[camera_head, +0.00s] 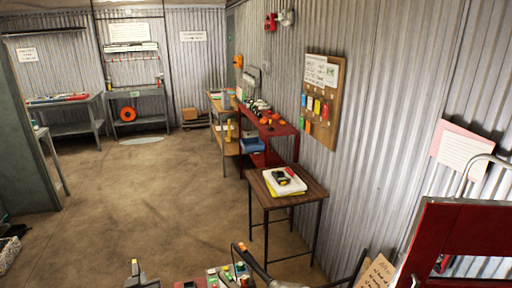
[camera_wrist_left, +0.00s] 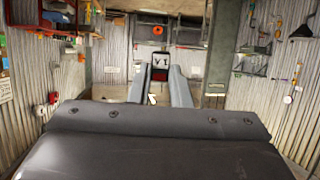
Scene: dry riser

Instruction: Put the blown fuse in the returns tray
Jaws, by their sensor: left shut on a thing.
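In the left wrist view my left gripper (camera_wrist_left: 160,76) is shut on a small dark thing with a white marked face (camera_wrist_left: 160,60), held between the fingertips. It may be the fuse, but the marks are too small to read. In the head view a grey shape with a pale tip (camera_head: 135,270) at the bottom edge looks like this gripper, held over the floor area in front of me. I cannot pick out the returns tray for certain.
A small wooden table (camera_head: 268,193) at the right wall bears a yellow-edged white item (camera_head: 294,187) with a dark and yellow tool on it. A red bench (camera_head: 262,128) with coloured parts stands behind it. Several coloured parts (camera_head: 228,274) show at the bottom edge. The middle floor is clear.

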